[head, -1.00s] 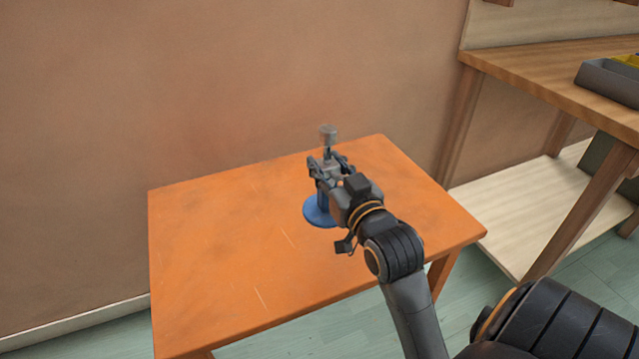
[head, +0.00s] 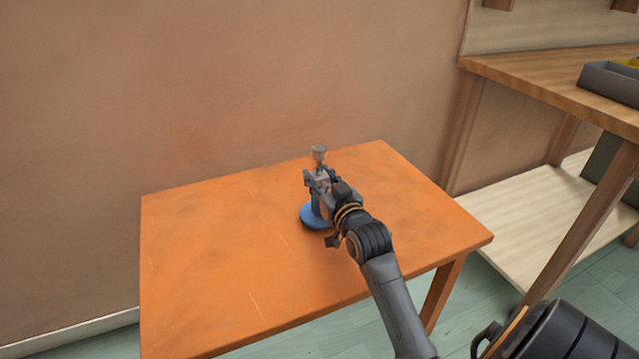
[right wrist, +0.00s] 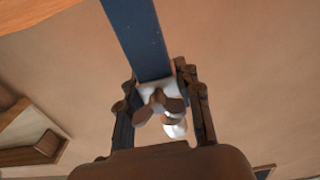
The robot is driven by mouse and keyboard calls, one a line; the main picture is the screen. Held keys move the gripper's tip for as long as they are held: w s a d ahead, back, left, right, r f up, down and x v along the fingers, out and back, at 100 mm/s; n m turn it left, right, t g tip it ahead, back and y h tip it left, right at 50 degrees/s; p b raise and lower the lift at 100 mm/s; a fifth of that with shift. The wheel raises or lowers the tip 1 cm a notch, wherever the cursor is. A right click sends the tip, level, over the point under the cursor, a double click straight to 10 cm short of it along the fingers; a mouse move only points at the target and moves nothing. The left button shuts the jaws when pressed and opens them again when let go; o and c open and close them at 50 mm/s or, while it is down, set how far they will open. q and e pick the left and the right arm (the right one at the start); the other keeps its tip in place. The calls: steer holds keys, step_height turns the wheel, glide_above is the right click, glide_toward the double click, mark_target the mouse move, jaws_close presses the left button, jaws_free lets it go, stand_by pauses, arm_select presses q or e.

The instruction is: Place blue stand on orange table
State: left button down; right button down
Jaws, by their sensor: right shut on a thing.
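The blue stand (head: 311,217) has a round blue base, a blue post and a grey metal top piece. It looks roughly upright over the orange table (head: 215,260), toward its back middle. I cannot tell whether the base touches the tabletop. My right gripper (head: 318,183) is shut on the upper part of the stand and hides much of the post. In the right wrist view the blue post (right wrist: 141,38) runs between the fingers, with a pale clamp and a dark winged knob below it. My left gripper is not in view.
The orange tabletop is otherwise bare, with free room left of the stand. A plain wall (head: 230,80) rises behind it. A wooden workbench (head: 555,75) with a grey tray (head: 608,84) and a pale lower shelf (head: 525,215) stands at the right.

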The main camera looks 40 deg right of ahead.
steer(key=shift+f, duration=0.3)
steer(key=shift+r, duration=0.1)
steer(key=c, duration=1.4)
jaws_free()
steer(key=shift+f, duration=0.25)
steer(key=o, duration=0.5)
steer(key=shift+r, duration=0.1)
